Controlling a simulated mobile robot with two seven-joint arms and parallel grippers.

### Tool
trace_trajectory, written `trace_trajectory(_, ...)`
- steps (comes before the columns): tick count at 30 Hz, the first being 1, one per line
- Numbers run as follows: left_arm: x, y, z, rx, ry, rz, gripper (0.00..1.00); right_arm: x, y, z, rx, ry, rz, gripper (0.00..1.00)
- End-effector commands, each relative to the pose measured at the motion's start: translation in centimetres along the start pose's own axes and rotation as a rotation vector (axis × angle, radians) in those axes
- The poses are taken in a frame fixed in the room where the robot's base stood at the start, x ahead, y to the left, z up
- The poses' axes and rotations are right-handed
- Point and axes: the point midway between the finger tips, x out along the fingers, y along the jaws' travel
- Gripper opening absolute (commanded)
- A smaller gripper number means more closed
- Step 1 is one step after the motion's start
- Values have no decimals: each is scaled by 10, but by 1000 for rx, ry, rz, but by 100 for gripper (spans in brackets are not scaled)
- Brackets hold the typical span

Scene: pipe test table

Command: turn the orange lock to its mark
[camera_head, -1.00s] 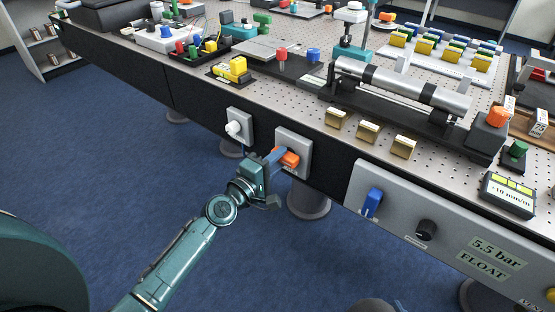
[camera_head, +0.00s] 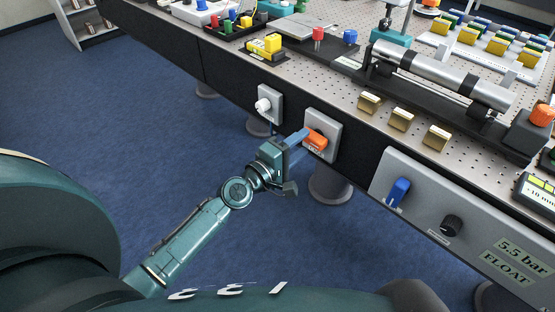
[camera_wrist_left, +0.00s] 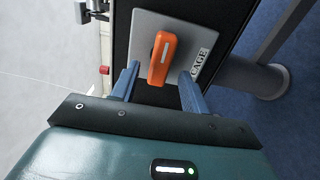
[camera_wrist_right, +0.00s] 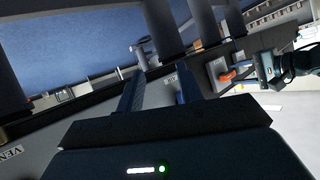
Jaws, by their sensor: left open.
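The orange lock (camera_head: 316,139) is a handle on a light grey square plate (camera_head: 333,127) on the table's dark front side. In the left wrist view the lock (camera_wrist_left: 162,58) stands nearly upright, tilted slightly, with a pale stripe; the plate reads "CAGE". My left gripper (camera_head: 298,139) is in front of the plate, open, with its blue fingers on either side of the lock and gaps visible. No mark for the lock can be made out. My right gripper (camera_wrist_right: 158,85) is open and empty, away from the lock, which shows small in its view (camera_wrist_right: 226,76).
A white knob (camera_head: 263,105) on its own plate sits left of the lock. To the right is a grey panel (camera_head: 420,215) with a blue lever (camera_head: 398,191) and a black knob (camera_head: 451,225). A table leg (camera_head: 330,185) stands below the lock. The blue floor in front is clear.

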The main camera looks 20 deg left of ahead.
Motion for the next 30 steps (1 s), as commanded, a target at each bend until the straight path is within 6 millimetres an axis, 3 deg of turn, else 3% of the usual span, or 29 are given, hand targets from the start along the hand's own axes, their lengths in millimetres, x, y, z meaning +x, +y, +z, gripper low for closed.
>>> trace_trajectory(6, -52, -4, 0, 1, -1, -5, 45, 3, 0, 4, 7, 8, -4, 36)
trace_trajectory(13, -93, -3, 0, 0, -1, -3, 45, 2, 3, 5, 4, 33, 2, 36)
trace_trajectory(19, -107, -1, 0, -2, 0, -1, 45, -3, 3, 1, 0, 56, 8, 36)
trace_trajectory(30, -108, 0, 0, -2, 0, 0, 45, -4, 4, 1, 0, 55, 10, 36)
